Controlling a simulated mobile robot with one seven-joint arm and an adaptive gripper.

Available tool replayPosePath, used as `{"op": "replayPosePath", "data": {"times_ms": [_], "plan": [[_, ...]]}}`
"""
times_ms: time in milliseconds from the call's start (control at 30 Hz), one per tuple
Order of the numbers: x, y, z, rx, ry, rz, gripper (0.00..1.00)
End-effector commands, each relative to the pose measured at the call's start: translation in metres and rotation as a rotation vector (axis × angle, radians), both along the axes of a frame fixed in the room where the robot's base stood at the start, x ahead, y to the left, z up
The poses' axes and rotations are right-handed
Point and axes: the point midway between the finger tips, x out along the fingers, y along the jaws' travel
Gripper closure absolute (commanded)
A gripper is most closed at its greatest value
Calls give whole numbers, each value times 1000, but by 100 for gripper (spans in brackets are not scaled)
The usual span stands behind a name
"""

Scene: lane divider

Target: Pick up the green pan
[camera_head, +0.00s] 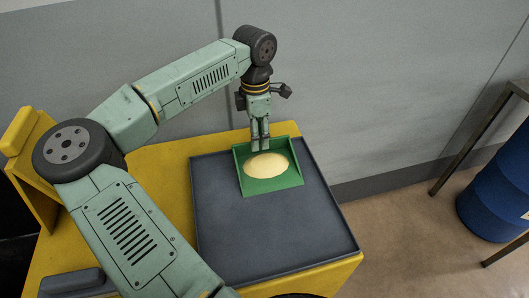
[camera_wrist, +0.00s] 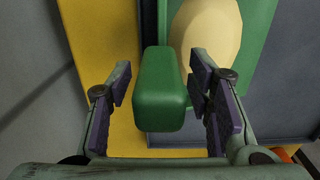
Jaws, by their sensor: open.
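The green pan (camera_head: 272,188) is a shallow square scoop with a pale yellow heap (camera_head: 266,165) in it. It lies on the dark tray near its back edge. My gripper (camera_head: 260,146) points down at the pan's back side. In the wrist view, the pan's body (camera_wrist: 259,42) and the heap (camera_wrist: 205,38) show at the top. The pan's thick green handle (camera_wrist: 158,92) lies between the two fingers of my gripper (camera_wrist: 160,78). The fingers are open, with a visible gap on each side of the handle. In the head view my gripper hides the handle.
The dark grey tray (camera_head: 235,240) sits on a yellow bench top (camera_head: 170,160), with free room in front of the pan. A grey wall (camera_head: 380,90) stands close behind the bench. A blue barrel (camera_head: 495,195) and a metal frame (camera_head: 470,140) stand at the right.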

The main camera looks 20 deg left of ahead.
Motion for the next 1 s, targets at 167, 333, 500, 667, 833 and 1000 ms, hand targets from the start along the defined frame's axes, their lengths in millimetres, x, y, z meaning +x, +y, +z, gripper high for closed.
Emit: {"op": "replayPosePath", "data": {"times_ms": [167,333,500,667,833,1000], "plan": [[0,0,0,0,0,0,56],[0,0,0,1,-1,0,67],[0,0,0,1,-1,0,79],[0,0,0,1,-1,0,89],[0,0,0,1,-1,0,100],[0,0,1,1,-1,0,100]]}}
